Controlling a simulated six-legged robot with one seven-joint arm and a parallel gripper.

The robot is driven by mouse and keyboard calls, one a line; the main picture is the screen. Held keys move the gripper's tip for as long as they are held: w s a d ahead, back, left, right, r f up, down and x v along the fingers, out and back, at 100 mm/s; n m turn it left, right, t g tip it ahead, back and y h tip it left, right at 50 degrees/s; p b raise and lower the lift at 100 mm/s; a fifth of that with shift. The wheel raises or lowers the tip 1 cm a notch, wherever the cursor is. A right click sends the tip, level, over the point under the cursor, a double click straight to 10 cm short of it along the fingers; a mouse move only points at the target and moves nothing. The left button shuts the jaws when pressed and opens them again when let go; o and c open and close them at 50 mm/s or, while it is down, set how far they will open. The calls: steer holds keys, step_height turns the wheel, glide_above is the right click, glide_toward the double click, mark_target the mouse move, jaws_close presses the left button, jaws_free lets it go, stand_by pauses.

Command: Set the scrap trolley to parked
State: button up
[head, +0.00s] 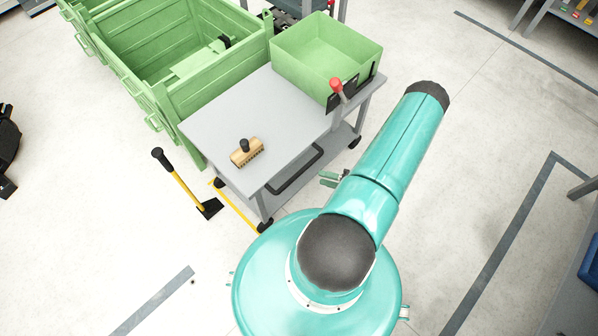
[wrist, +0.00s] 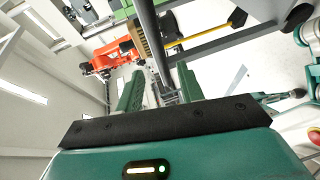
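The scrap trolley is a grey wheeled cart (head: 225,118) in the head view. A green bin (head: 325,62) stands at its far end. A lever with a red knob (head: 337,86) stands upright beside the bin. A dark bar handle (head: 296,170) runs along the trolley's near side. My gripper (head: 328,178) shows small and partly hidden by my arm, just right of that handle. In the wrist view my gripper (wrist: 158,80) has its two green fingers apart. A dark bar (wrist: 150,35) shows beyond and between them; I cannot tell whether they touch it.
A brush (head: 246,153) lies on the trolley top. A large green crate (head: 185,50) stands close behind the trolley. A yellow-handled tool (head: 185,188) leans near the left corner, by a yellow floor line (head: 238,207). Open floor lies to the left and right.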

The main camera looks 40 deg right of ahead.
mark_target(300, 171)
steer(key=x, duration=1)
steer(key=shift+c, duration=0.5)
jaws_close()
